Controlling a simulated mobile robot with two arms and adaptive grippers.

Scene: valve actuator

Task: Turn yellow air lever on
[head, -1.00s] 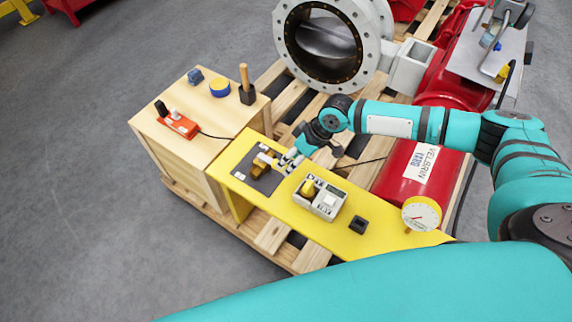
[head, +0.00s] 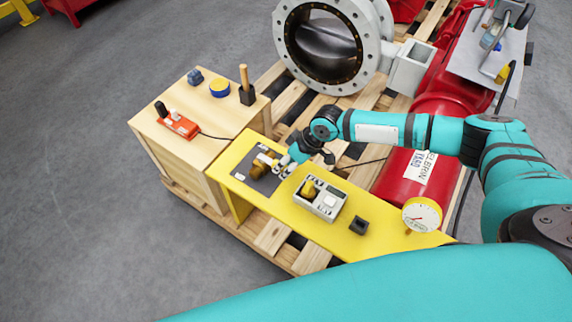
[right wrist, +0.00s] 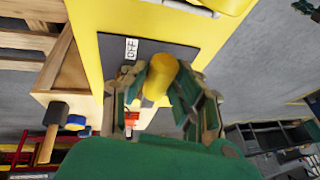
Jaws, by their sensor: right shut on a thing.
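A dark panel (head: 243,176) with white labels lies on the yellow bench, and a brass-yellow valve (head: 259,168) stands on it. My right gripper (head: 276,165) is at this valve, low over the panel. In the right wrist view, the two fingers of my right gripper (right wrist: 160,92) stand on either side of a yellow cylindrical lever (right wrist: 160,76) and are shut on it. A label reading OFF (right wrist: 131,49) shows on the panel beside the lever. The lever's exact angle is hard to tell in the head view. My left gripper is not in view.
A grey box with a yellow knob (head: 321,198) and a small black block (head: 358,226) stand to the right on the yellow bench (head: 300,220). A gauge (head: 421,215) and red tank (head: 410,180) are further right. A wooden crate (head: 165,150) adjoins the bench's left.

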